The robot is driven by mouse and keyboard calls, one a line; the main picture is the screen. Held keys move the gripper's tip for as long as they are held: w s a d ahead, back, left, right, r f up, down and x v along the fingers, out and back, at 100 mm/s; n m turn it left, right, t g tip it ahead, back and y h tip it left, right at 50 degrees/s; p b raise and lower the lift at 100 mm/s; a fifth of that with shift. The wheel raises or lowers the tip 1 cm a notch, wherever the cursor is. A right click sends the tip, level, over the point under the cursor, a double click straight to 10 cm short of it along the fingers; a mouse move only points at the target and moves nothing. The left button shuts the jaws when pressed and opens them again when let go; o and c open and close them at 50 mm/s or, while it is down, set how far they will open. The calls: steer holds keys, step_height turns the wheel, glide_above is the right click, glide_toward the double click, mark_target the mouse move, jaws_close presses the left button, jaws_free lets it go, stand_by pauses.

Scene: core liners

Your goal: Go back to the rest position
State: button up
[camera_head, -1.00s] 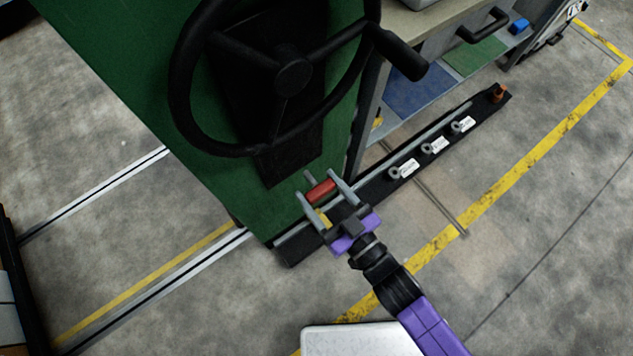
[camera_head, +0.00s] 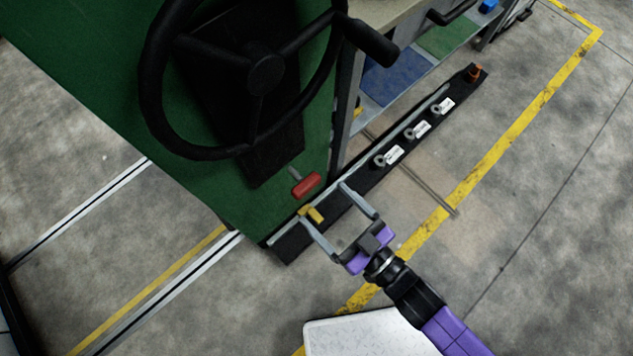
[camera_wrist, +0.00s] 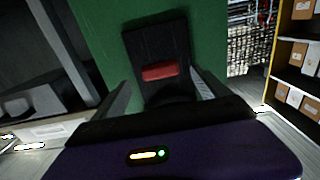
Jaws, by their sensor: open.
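My gripper (camera_head: 324,206) is open and empty, its two grey fingers spread wide in the head view. It is over the near part of the long black rail, to the lower right of a red handle (camera_head: 306,185) on the green machine (camera_head: 90,70). The fingers are apart from the handle. In the wrist view the red handle (camera_wrist: 160,71) shows ahead, between the fingers, in front of a black panel (camera_wrist: 157,38) on the green face. A small yellow piece (camera_head: 311,213) shows near the left fingertip.
A black handwheel (camera_head: 262,75) stands out from the machine above the red handle. The black rail (camera_head: 352,188) carries several tagged rings and an orange piece (camera_head: 474,72). A white surface (camera_head: 365,338) is at the bottom. Open floor (camera_head: 560,210) lies to the right.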

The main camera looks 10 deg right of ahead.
steer(key=shift+s+d, duration=0.35)
steer(key=shift+s, duration=0.25)
steer(key=s+d+r+m+h+p, duration=0.3)
steer(key=s+d+r+h, duration=0.2)
steer(key=r, duration=0.5)
steer(key=s+d+r+m+h+p, duration=0.3)
steer(key=s+d+r+h+p, duration=0.1)
steer(key=s+d+r, duration=0.4)
steer(key=shift+s+d+r+m+h, duration=0.3)
steer(key=shift+s+r+m+h, duration=0.15)
steer(key=shift+s+r, duration=0.55)
